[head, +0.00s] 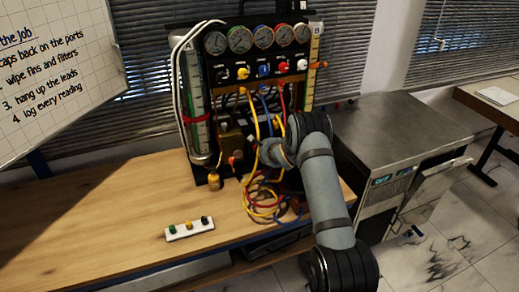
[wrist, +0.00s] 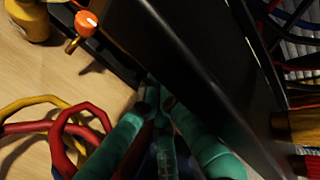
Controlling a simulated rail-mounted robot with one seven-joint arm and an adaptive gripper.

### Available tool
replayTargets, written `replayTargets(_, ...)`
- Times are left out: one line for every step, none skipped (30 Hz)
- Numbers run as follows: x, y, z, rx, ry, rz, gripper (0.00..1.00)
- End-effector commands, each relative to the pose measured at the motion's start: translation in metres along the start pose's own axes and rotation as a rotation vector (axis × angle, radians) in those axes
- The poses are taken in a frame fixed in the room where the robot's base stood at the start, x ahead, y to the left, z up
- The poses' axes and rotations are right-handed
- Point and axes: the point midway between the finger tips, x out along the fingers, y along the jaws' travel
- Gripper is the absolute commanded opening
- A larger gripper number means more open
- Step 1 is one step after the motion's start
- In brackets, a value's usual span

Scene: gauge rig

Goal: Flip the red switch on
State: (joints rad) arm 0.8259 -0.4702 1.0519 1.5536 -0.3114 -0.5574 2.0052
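The gauge rig (head: 262,20) stands on the wooden bench. Its front has a row of coloured controls, among them a red one (head: 284,68); I cannot tell its setting. Another small orange-red knob (head: 236,158) sits low on the rig. An orange-red knob with a white mark on a brass stem (wrist: 87,22) shows at upper left in the wrist view, apart from my fingers. My gripper (wrist: 158,98) has green fingers with tips close together beside a dark panel edge. Nothing is visibly held. In the head view my arm hides the gripper.
Yellow, red and blue hoses (head: 262,200) hang and coil in front of the rig. A white strip with three buttons (head: 190,229) lies on the bench (head: 100,215), whose left part is clear. A grey cabinet (head: 385,130) stands to the right.

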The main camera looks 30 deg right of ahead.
Motion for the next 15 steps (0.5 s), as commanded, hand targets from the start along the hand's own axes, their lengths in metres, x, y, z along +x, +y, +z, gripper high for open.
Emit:
replayTargets(-0.004,-0.032,0.004,-0.019,-0.007,-0.056,0.00)
replayTargets(-0.004,-0.032,0.004,-0.018,-0.007,-0.056,0.00)
replayTargets(-0.004,-0.032,0.004,-0.018,-0.007,-0.056,0.00)
replayTargets(-0.004,-0.032,0.004,-0.018,-0.007,-0.056,0.00)
replayTargets(-0.004,-0.032,0.004,-0.018,-0.007,-0.056,0.00)
replayTargets(-0.004,-0.032,0.004,-0.018,-0.007,-0.056,0.00)
replayTargets(-0.004,-0.032,0.004,-0.018,-0.007,-0.056,0.00)
replayTargets(-0.004,-0.032,0.004,-0.018,-0.007,-0.057,0.00)
replayTargets(-0.004,-0.032,0.004,-0.018,-0.007,-0.057,0.00)
replayTargets(-0.004,-0.032,0.004,-0.018,-0.007,-0.056,0.00)
replayTargets(-0.005,-0.032,0.004,-0.018,-0.006,-0.056,0.00)
replayTargets(-0.006,-0.031,0.004,-0.017,-0.006,-0.055,0.00)
replayTargets(-0.008,-0.031,0.004,-0.017,-0.006,-0.054,0.00)
replayTargets(-0.010,-0.031,0.004,-0.017,-0.006,-0.053,0.00)
replayTargets(-0.014,-0.029,0.004,-0.016,-0.006,-0.051,0.00)
